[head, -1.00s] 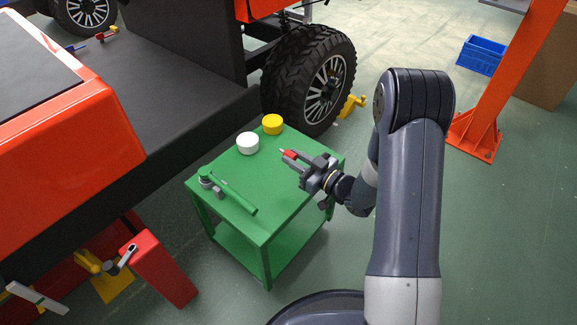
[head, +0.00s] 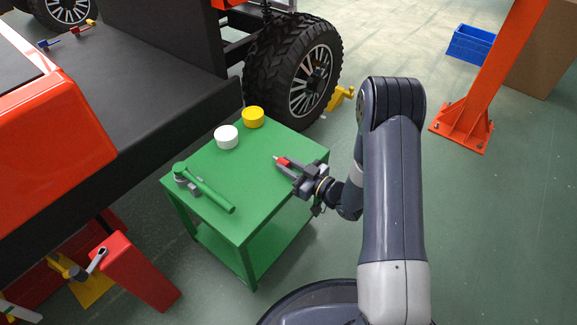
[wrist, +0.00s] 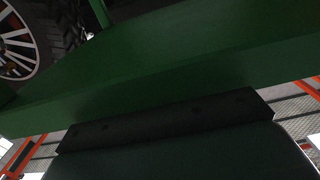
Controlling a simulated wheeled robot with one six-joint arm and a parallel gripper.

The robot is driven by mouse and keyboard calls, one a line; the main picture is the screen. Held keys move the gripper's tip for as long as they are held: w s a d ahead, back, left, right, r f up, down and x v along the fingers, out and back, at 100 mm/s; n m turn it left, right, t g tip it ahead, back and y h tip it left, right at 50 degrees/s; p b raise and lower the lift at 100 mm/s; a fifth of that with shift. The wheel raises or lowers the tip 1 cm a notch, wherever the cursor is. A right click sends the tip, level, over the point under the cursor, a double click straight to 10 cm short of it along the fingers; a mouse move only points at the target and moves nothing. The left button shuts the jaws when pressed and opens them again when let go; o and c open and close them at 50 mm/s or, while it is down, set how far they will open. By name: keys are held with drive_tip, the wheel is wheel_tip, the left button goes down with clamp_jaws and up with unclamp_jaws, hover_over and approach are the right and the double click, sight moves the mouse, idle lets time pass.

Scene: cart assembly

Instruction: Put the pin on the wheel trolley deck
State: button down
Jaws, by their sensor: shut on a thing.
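My gripper (head: 288,166) is shut on a small red piece with a pale tip, which I take to be the pin (head: 282,161). It holds the pin over the right part of a green table-like cart (head: 228,228), pointing up and left in the head view. I cannot tell whether the pin touches the green top. I cannot tell surely which thing is the wheel trolley deck. The wrist view shows a green surface (wrist: 200,45) and a dark plate (wrist: 165,118), with no pin visible.
An orange post (head: 483,90) stands right. Open floor lies between.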

drive_tip(key=c, duration=1.2)
unclamp_jaws()
drive_tip(key=shift+c, duration=0.2)
drive_tip(key=shift+r+p, duration=0.2)
drive_tip(key=shift+p, duration=0.15)
drive_tip(key=p+v, duration=0.2)
drive_tip(key=v, duration=1)
drive_tip(key=shift+s+f, duration=0.1)
